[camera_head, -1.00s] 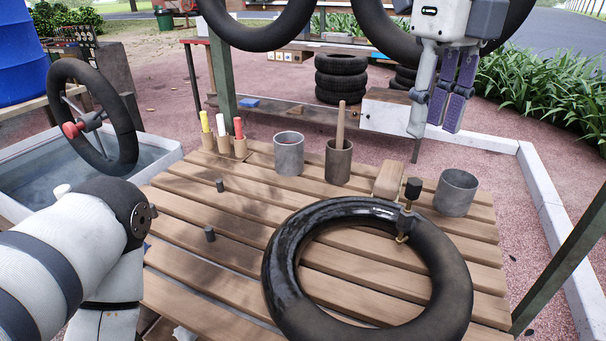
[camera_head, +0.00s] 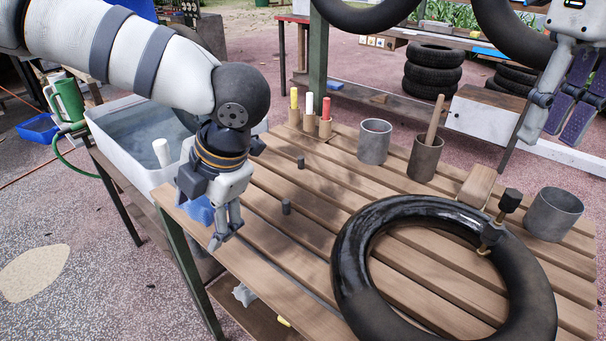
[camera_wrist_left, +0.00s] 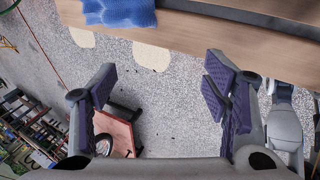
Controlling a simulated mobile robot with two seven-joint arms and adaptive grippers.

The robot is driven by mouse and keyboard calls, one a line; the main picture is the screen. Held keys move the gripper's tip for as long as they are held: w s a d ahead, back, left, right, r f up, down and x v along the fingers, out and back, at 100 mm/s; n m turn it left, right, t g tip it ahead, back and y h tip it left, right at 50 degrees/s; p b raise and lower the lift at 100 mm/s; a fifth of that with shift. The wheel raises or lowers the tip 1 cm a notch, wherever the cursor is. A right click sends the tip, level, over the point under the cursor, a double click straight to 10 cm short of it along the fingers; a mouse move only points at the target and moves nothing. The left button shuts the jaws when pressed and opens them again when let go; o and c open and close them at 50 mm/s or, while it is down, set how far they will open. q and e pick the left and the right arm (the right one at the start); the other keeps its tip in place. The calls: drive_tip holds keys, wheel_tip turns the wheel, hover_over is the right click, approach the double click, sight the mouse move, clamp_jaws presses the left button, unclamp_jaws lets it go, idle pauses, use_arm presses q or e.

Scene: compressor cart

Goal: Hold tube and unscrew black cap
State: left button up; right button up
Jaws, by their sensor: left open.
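The black inner tube (camera_head: 352,262) lies flat on the slatted wooden table, shiny on its left part. Its valve stem (camera_head: 491,234) stands up at the right of the ring, with the black cap (camera_head: 511,199) on top. My left gripper (camera_head: 226,236) hangs at the table's left edge, well left of the tube. It is open and empty; its spread purple-padded fingers show in the left wrist view (camera_wrist_left: 160,85). My right gripper (camera_head: 556,105) is above the table's far right side, fingers apart and empty, clear of the cap.
Behind the tube stand a grey cup (camera_head: 375,142), a cup with a wooden stick (camera_head: 425,158), a wooden block (camera_head: 477,186) and another grey cup (camera_head: 554,214). A water basin (camera_head: 120,150) is at left.

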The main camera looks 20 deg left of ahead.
use_arm(q)
drive_tip(key=w+d+r+m+t+h, duration=0.25)
drive_tip(key=w+d, duration=0.35)
drive_tip(key=d, duration=0.5)
drive_tip(key=m+t+h, duration=0.2)
drive_tip(key=h, duration=0.2)
approach(373, 215)
drive_tip(key=shift+s+d+f+n+y, duration=0.1)
drive_tip(key=shift+f+n+y, duration=0.05)
drive_tip(key=shift+n+y, duration=0.1)
drive_tip(key=shift+d+f+t, duration=0.2)
drive_tip(key=shift+f+t, duration=0.05)
drive_tip(key=x, duration=1.1)
drive_tip(key=shift+a+f, duration=0.1)
drive_tip(key=shift+f, duration=0.1)
drive_tip(key=c, duration=1.5)
drive_tip(key=shift+f, duration=0.1)
drive_tip(key=o, duration=1.4)
drive_tip(key=shift+o, duration=0.5)
